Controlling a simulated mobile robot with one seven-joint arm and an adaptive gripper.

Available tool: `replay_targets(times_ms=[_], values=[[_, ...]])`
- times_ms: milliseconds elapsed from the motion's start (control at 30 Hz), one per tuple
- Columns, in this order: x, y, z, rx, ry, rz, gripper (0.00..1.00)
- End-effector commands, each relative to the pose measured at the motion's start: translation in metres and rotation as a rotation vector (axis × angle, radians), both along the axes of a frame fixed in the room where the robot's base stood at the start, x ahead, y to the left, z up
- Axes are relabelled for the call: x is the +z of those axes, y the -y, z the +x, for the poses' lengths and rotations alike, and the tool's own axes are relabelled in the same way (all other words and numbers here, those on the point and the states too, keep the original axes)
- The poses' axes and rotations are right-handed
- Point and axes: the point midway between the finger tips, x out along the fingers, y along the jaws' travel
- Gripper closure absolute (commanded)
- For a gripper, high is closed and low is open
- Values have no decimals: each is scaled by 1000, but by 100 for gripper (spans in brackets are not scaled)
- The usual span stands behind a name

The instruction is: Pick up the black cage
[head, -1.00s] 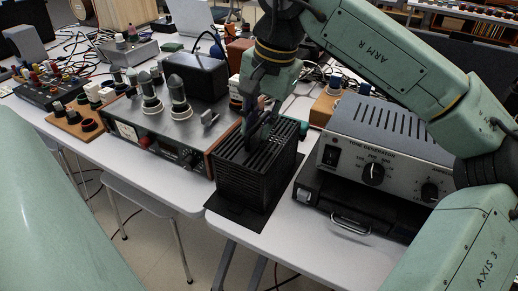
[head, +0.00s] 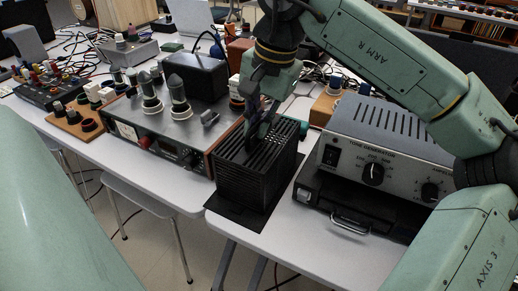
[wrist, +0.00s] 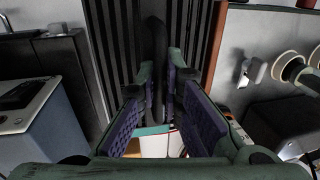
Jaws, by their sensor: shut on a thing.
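The black cage (head: 256,178) is a slatted box standing upright on a thin dark mat (head: 223,209) near the table's front edge. My gripper (head: 261,130) reaches down onto its top from above. In the wrist view the cage's dark slats (wrist: 126,38) run along the upper middle, with a dark curved handle (wrist: 156,48) in front of them. My gripper's purple-padded fingers (wrist: 161,95) are on either side of the handle, shut on it. The lower part of the handle is partly hidden by the fingers. I see no gap under the cage.
A grey instrument with tubes (head: 165,125) stands close on the cage's left. A grey tone generator (head: 385,135) sits on a black case (head: 350,205) to its right. A green object (head: 303,129) is just behind the cage. Bare white table (head: 300,240) shows in front right.

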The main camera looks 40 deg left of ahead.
Motion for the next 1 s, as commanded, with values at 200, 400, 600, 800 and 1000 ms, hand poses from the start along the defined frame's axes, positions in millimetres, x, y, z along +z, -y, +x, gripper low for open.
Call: replay_targets(times_ms=[200,400,600,800,1000], values=[[1,0,0,0,1,1,100],[1,0,0,0,0,2,100],[6,0,0,-1,1,1,100],[29,-1,0,-2,2,3,100],[86,-1,0,-2,3,4,100]])
